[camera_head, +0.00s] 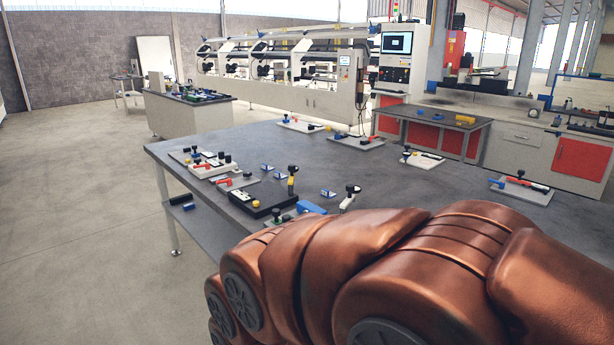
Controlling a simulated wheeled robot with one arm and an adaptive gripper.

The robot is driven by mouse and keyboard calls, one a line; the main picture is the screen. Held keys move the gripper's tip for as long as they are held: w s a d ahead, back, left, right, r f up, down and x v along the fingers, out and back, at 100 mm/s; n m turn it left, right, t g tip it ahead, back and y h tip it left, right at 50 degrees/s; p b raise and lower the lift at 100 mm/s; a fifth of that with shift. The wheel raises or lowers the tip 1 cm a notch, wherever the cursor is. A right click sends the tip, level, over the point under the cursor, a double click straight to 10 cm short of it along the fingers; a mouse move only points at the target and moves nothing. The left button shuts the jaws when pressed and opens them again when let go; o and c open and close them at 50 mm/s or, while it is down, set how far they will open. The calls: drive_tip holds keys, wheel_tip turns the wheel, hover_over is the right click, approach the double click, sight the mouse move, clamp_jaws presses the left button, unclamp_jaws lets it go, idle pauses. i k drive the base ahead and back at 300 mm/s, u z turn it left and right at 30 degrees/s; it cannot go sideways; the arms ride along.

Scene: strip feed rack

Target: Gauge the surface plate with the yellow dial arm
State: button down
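A dark plate (272,196), probably the surface plate, lies on the grey table's near left part. An upright yellow arm with a black head (291,185), probably the yellow dial arm, stands at the plate's right end. Its dial face is too small to read. A small yellow knob (257,204) sits at the plate's front edge. My copper-coloured arm fills the lower right and hides the near part of the table. My gripper is not in view, so its state and its distance from the plate cannot be seen.
The grey table (320,152) carries several light plates with red, blue and black fittings. A whitish upright arm (347,202) stands right of the dark plate, beside a blue block (311,207). The table's middle is fairly clear. Open floor (80,220) lies to the left.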

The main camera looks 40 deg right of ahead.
sight(293, 169)
drive_tip(key=z, duration=0.75)
drive_tip(key=i, duration=1.4)
drive_tip(key=u, duration=0.55)
